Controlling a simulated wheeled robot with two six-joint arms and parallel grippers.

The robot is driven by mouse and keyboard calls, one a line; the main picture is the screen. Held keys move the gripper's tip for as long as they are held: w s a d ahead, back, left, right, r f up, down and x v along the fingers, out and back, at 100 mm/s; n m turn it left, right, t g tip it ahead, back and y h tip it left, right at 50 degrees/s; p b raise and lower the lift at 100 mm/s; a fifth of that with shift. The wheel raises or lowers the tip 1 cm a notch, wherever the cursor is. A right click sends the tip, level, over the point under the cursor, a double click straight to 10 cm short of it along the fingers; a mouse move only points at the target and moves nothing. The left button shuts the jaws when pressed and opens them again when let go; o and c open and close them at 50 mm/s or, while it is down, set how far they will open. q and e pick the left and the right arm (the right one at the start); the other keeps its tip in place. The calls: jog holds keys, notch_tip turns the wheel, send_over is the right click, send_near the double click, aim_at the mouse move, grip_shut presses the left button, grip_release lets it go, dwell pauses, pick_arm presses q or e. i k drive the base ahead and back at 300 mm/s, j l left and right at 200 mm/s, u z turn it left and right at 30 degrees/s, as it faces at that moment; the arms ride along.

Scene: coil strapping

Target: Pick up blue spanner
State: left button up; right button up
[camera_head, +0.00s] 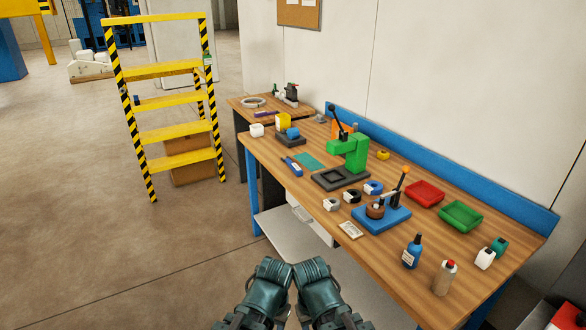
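A slim blue tool (292,166) lies flat near the left front edge of the wooden workbench (268,158). It is the only thing that could be the blue spanner, but it is too small for me to be sure of its shape. My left gripper (275,267) and my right gripper (313,268) are side by side at the bottom of the view, in front of the bench and well apart from the tool. Their fingertips cannot be made out, so I cannot tell whether they are open or shut. I see nothing held.
A green press (352,153) stands right of the tool, with a teal mat (311,161) between. A blue fixture (382,218), red tray (425,194), green tray (460,214) and bottles (412,251) are farther right. A yellow step ladder (176,134) stands left. Floor before the bench is clear.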

aim_at(295, 170)
jog(key=i+j, duration=0.15)
jog(key=i, duration=0.45)
jog(key=i+j, duration=0.1)
jog(key=i, duration=0.5)
